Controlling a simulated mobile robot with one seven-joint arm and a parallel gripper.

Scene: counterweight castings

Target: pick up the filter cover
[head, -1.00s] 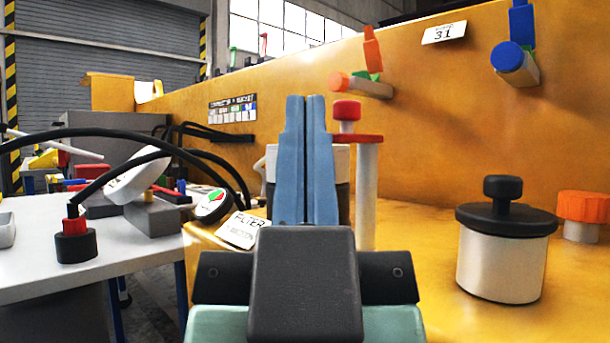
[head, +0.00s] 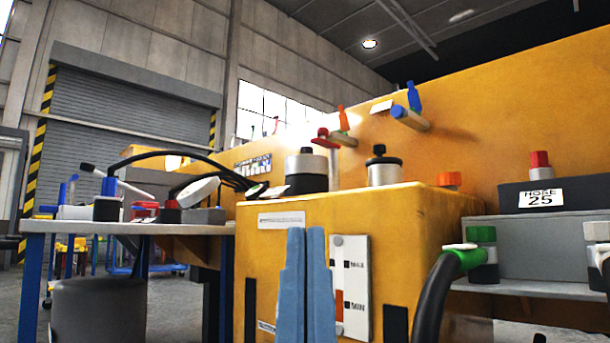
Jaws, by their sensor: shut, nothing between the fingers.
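Two round fittings stand on top of the yellow housing, and I cannot tell for certain which is the filter cover. One is a white pot with a black knobbed lid (head: 382,160). The other is a wider silver and black canister (head: 306,172), left of it, with a small label plate (head: 272,191) beside it whose text is unreadable now. My gripper (head: 306,234) points up in front of the housing's front face, below both fittings and apart from them. Its blue fingers are shut and empty.
The yellow housing (head: 430,225) carries a MAX/MIN gauge plate (head: 351,290) just right of my fingers. A black hose (head: 433,300) with a green collar curves at right.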

